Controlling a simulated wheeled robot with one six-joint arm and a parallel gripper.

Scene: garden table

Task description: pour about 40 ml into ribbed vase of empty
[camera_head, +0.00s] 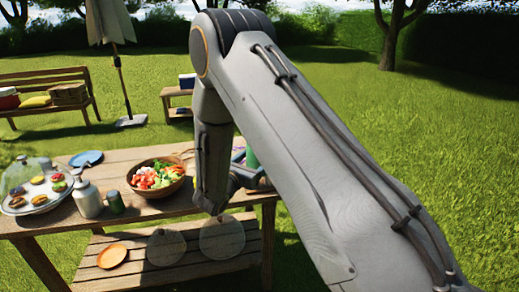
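I cannot make out a ribbed vase in this view. A small green upright thing (251,157) shows beside my arm at the table's right end. Its lower part and what it is are unclear. My gripper is largely hidden behind my own arm.
A salad bowl (157,187), white jug (87,199), dark green can (116,203), blue plate (86,158) and domed pastry tray (37,204) stand on the table. An orange plate (112,256) and clear round pieces (222,237) are on the bench (190,260).

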